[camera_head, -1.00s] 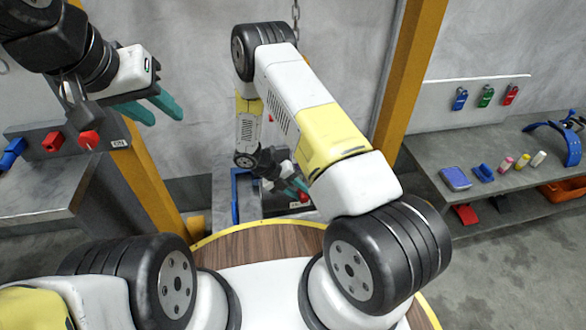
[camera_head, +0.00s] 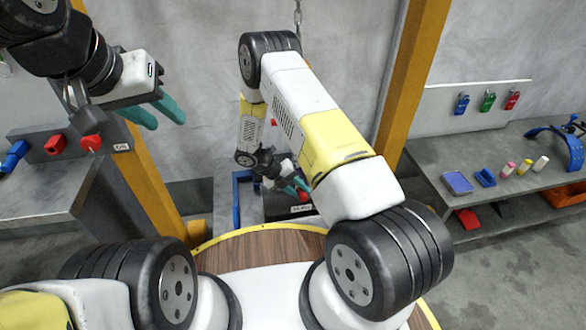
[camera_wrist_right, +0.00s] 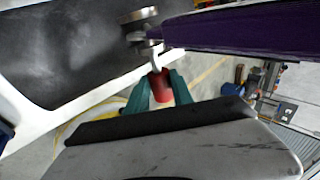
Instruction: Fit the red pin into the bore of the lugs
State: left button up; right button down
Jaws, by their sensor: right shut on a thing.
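My right gripper (camera_wrist_right: 160,92) has its teal fingers shut on the red pin (camera_wrist_right: 161,86). The pin has a red head and a pale metal shaft pointing up in the right wrist view. The shaft's end reaches grey metal round pieces (camera_wrist_right: 138,15) at the left end of a purple part; I cannot tell whether these are the lugs or whether the shaft is in a bore. In the head view the right gripper (camera_head: 293,184) is small and far, partly behind my arm. My left gripper (camera_head: 158,110) is open and empty at upper left.
A grey bench (camera_head: 50,195) with blue and red pieces stands at left. A grey shelf (camera_head: 425,155) with small coloured items stands at right. Yellow posts (camera_head: 400,80) rise on both sides. A purple part (camera_wrist_right: 240,30) spans the top of the right wrist view.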

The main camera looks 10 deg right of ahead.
jog(key=shift+w, duration=1.4)
jog(key=c, duration=1)
grip_release()
jog(key=shift+c, duration=0.2)
jog(key=v, duration=0.8)
